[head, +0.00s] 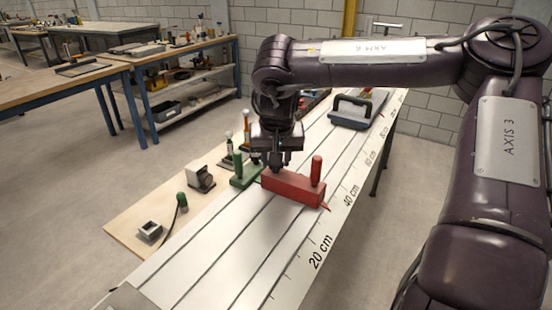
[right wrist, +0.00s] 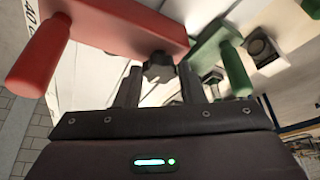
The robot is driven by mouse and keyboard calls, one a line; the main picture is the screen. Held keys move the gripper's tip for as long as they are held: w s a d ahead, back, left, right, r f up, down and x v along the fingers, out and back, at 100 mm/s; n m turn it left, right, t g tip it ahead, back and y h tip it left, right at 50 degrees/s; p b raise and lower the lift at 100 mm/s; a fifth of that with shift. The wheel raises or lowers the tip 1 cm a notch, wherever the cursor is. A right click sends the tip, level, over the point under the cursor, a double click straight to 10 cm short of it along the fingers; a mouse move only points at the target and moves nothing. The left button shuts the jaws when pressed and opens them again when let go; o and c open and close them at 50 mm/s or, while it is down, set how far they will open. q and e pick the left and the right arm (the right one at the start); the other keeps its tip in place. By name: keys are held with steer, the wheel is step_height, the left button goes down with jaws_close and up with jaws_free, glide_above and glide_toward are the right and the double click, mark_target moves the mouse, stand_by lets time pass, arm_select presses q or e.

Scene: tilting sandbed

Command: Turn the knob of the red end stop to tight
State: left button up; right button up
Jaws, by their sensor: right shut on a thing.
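The red end stop (head: 292,188) sits across the white board near the 40 cm mark, with an upright red post (head: 316,171) at its right end. In the right wrist view, the red end stop (right wrist: 115,22) fills the top left, with its dark lobed knob (right wrist: 158,66) on its near face. My right gripper (head: 272,164) is at the left end of the red end stop. In the right wrist view, the fingers of my right gripper (right wrist: 162,84) are on either side of the knob, shut on it. My left gripper is not in view.
A green end stop (head: 243,175) stands just left of the red one; it also shows in the right wrist view (right wrist: 215,40). A blue-grey handled tool (head: 352,112) lies farther up the white board (head: 215,255). Small items stand on the wooden shelf (head: 125,215) at left.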

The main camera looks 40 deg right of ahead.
steer(key=o, duration=1)
steer(key=shift+v, duration=3.9)
